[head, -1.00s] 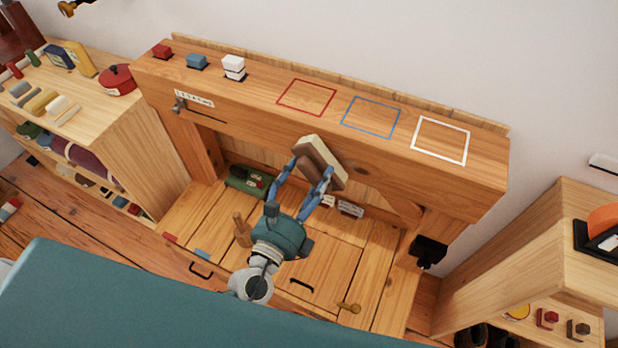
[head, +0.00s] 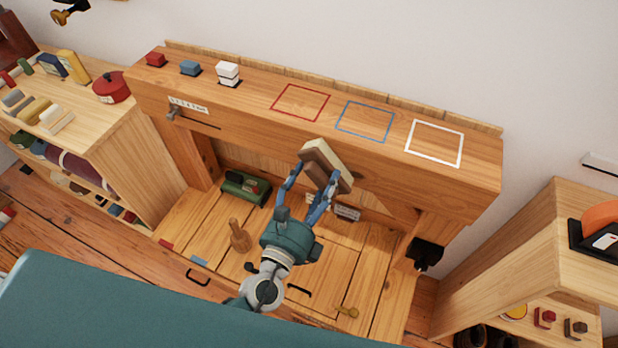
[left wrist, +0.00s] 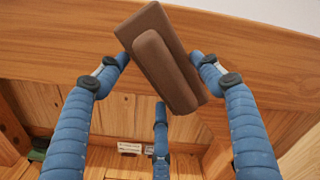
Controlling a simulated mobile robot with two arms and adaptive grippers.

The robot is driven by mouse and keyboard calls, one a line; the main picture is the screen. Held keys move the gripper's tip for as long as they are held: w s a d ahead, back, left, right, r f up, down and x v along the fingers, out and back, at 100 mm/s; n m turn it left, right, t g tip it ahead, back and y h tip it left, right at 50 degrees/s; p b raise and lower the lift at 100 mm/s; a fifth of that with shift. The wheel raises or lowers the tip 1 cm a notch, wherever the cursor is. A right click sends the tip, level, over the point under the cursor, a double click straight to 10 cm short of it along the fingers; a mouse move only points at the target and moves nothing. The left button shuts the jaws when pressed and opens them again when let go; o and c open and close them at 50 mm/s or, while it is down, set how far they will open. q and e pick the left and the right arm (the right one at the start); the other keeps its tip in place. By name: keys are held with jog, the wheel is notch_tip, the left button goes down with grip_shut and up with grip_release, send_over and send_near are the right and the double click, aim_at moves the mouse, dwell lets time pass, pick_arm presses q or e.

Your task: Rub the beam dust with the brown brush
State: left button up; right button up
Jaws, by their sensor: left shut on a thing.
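The brown brush (head: 320,172) has a brown back with a raised grip and a cream bristle side. My left gripper (head: 308,186) is shut on it, with blue fingers around its sides. In the left wrist view the brush (left wrist: 165,60) sits tilted between the fingers (left wrist: 160,75). The bristle side faces the front of the wooden beam (head: 240,127); I cannot tell whether it touches. The beam dust cannot be made out; a darker patch (head: 372,180) shows on the beam's front, right of the brush. My right gripper is not in view.
Red, blue and white outlined squares (head: 434,143) mark the beam top, with small blocks (head: 228,73) at its left. A shelf (head: 130,130) is at left, another (head: 545,220) at right.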

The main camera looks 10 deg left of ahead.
aim_at(340, 183)
pick_arm(q)
jog(key=shift+s+d, duration=0.2)
jog(key=shift+d, duration=1.1)
jog(key=shift+s+d, duration=0.2)
jog(key=shift+d, duration=1.05)
jog(key=shift+a, duration=0.1)
jog(key=shift+w+a+r, duration=0.1)
jog(key=shift+w+a, duration=0.15)
jog(key=shift+a, duration=0.7)
jog(key=shift+w+a+r, duration=0.1)
jog(key=shift+w+a, duration=0.1)
jog(key=shift+a, duration=0.7)
jog(key=a, duration=0.1)
jog(key=a+b, duration=0.1)
jog(key=a, duration=0.1)
jog(key=shift+w+a, duration=0.3)
jog(key=shift+w, duration=0.05)
jog(key=shift+s, duration=0.1)
jog(key=shift+s+a+f+b, duration=0.15)
jog(key=shift+s+b, duration=0.2)
jog(key=shift+s, duration=0.6)
jog(key=shift+s+a+r+b, duration=0.15)
jog(key=shift+s+b, duration=0.15)
jog(key=shift+s, duration=0.7)
jog(key=shift+s+a+f+b, duration=0.15)
jog(key=shift+s+b, duration=0.2)
jog(key=shift+s, duration=0.6)
